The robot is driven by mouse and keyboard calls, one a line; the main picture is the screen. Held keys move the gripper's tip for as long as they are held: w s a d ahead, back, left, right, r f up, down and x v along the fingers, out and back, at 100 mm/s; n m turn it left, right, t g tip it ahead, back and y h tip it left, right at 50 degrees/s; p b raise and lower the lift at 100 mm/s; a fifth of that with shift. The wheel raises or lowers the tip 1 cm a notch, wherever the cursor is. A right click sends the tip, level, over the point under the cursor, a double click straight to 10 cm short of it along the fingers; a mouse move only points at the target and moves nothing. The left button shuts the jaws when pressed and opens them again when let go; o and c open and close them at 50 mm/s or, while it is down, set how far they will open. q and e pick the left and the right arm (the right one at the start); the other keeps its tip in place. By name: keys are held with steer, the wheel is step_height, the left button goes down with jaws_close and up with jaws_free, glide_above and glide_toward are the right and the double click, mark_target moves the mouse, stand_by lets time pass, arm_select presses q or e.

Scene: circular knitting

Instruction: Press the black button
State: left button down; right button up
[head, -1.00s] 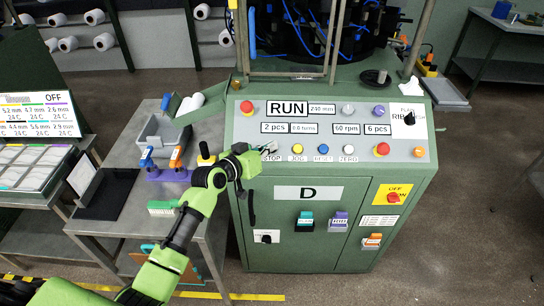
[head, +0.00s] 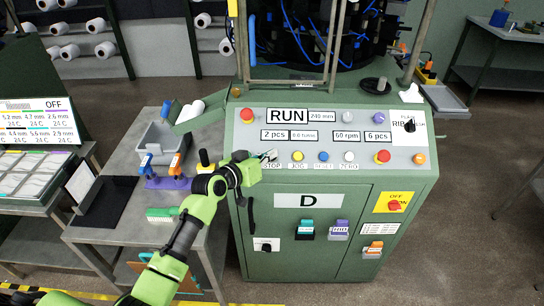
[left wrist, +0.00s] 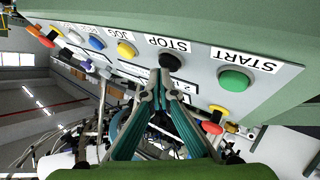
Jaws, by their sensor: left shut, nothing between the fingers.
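The black button (left wrist: 171,62) sits beside the STOP label (left wrist: 167,43) in the left wrist view. My left gripper (left wrist: 164,76) is shut and empty, its fingertips right at the near edge of the button; they look touching or nearly so, and I cannot tell whether the button is pressed in. In the head view my left gripper (head: 270,157) is at the left end of the panel's lower button row, just above the STOP label, and it hides the black button. The display (head: 287,116) reads RUN. My right gripper is not in view.
The green START button (left wrist: 234,80) is beside the STOP label. Yellow (head: 298,156), blue (head: 323,156) and white (head: 348,156) buttons continue the row rightward. A grey side table (head: 130,238) with a bin and tools stands left of the machine.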

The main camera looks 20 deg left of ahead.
arm_select(q)
steer(key=shift+f, duration=0.1)
stand_by(0.5)
steer(key=shift+w+f+b, duration=0.2)
steer(key=shift+f+b, duration=0.1)
steer(key=shift+b, duration=0.15)
steer(key=shift+s+r+p, duration=0.25)
steer(key=shift+p, duration=0.3)
steer(key=s+d+r+p, duration=0.1)
steer(key=s+r+p, duration=0.2)
steer(key=r+p, duration=0.2)
steer(key=shift+s+p, duration=0.15)
steer(key=shift+p, duration=0.75)
